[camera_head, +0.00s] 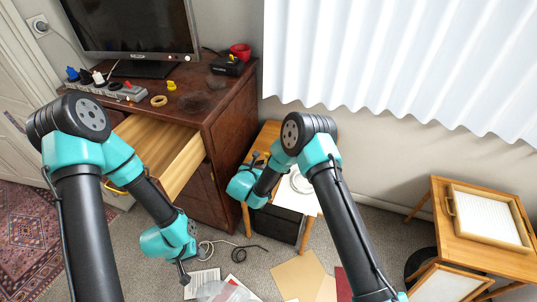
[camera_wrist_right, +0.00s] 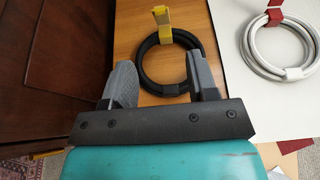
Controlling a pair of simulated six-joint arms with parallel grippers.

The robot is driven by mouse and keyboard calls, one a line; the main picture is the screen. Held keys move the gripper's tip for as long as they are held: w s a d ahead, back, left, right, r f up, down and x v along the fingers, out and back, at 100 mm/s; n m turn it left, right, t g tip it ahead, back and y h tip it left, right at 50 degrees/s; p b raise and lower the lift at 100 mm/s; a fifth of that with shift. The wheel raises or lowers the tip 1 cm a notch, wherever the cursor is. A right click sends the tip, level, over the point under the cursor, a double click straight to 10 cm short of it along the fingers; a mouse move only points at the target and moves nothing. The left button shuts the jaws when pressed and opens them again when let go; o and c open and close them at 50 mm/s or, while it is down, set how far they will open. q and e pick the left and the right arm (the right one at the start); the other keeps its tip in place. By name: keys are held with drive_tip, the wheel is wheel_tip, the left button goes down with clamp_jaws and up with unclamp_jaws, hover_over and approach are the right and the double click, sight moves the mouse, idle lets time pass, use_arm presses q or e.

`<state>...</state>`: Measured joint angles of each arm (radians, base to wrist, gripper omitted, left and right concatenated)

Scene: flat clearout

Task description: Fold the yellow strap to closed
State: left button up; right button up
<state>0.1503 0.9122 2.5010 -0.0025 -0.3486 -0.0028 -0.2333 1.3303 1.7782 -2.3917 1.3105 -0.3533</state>
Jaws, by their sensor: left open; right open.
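The yellow strap (camera_wrist_right: 163,24) stands up from the far side of a coiled black cable (camera_wrist_right: 146,68) in the right wrist view. Its upper end is free and bent, and its lower part meets the coil. My right gripper (camera_wrist_right: 164,82) is open, its two fingers spread over the near side of the coil, with the strap beyond them and nothing seen held. In the head view my right gripper (camera_head: 256,160) is over the small wooden table, and the strap is too small there to make out. My left gripper (camera_head: 184,277) is open and empty, low above the floor.
A white coiled cable (camera_wrist_right: 278,48) with a red strap (camera_wrist_right: 274,14) lies on a white sheet right of the black coil. A dark wooden cabinet (camera_head: 232,120) with an open drawer (camera_head: 180,160) stands left of the small table. Papers (camera_head: 300,275) lie on the floor.

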drive_tip(key=x, duration=1.5)
drive_tip(key=shift+w+d+f, duration=0.2)
drive_tip(key=shift+w+f, duration=0.05)
drive_tip(key=c, duration=0.9)
